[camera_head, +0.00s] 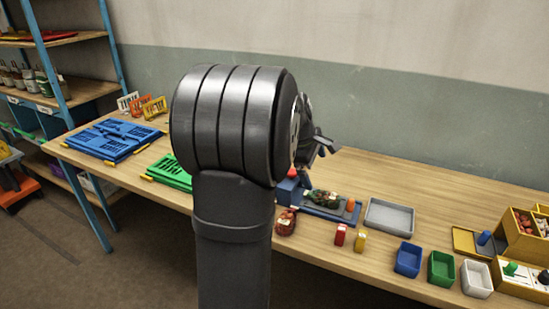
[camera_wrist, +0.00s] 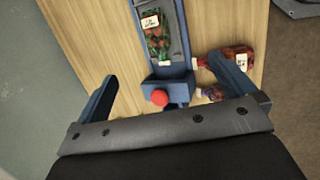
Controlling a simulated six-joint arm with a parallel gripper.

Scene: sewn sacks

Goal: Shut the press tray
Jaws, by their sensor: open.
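The press is a small blue block (camera_head: 290,190) with a red knob on top (camera_wrist: 160,97). Its long blue and grey tray (camera_head: 345,214) extends out from the block to the right in the head view, and away from the knob in the wrist view. A clear sack with green and red contents and a white label (camera_wrist: 158,42) lies on the tray. My gripper (camera_head: 320,143) is above the press, partly hidden by my arm in the head view. In the wrist view its fingers (camera_wrist: 162,70) are wide apart and empty, on either side of the block.
Red sacks (camera_wrist: 233,62) lie close beside the press, near the right finger. Red and yellow small items (camera_head: 340,235) stand in front. A grey tray (camera_head: 390,217) and blue, green and white bins (camera_head: 408,259) are to the right. Green and blue crates (camera_head: 112,138) lie left.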

